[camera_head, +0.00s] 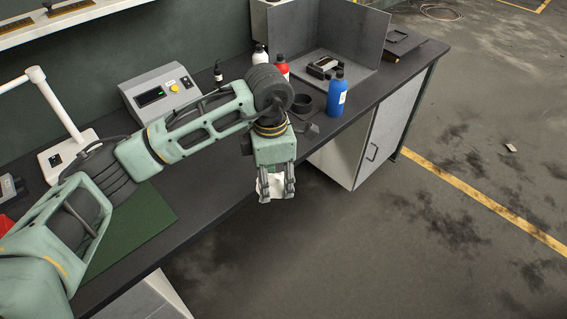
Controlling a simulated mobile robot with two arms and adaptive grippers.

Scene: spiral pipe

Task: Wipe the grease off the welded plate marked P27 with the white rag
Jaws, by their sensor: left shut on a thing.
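My left gripper (276,188) reaches in from the left, over the bench, and points down past its front edge. It is shut on the white rag (275,186), which shows between and below the fingers. The rag hangs above the floor, apart from the bench as far as I can tell. No welded plate marked P27 can be made out in this view. My right gripper is not in view.
The dark workbench (235,206) carries a control box (160,92), a blue bottle (337,93), a red bottle (282,68), a white bottle (259,54) and a green mat (130,228). The floor (330,255) in front is open, with dark stains and a yellow line (480,197).

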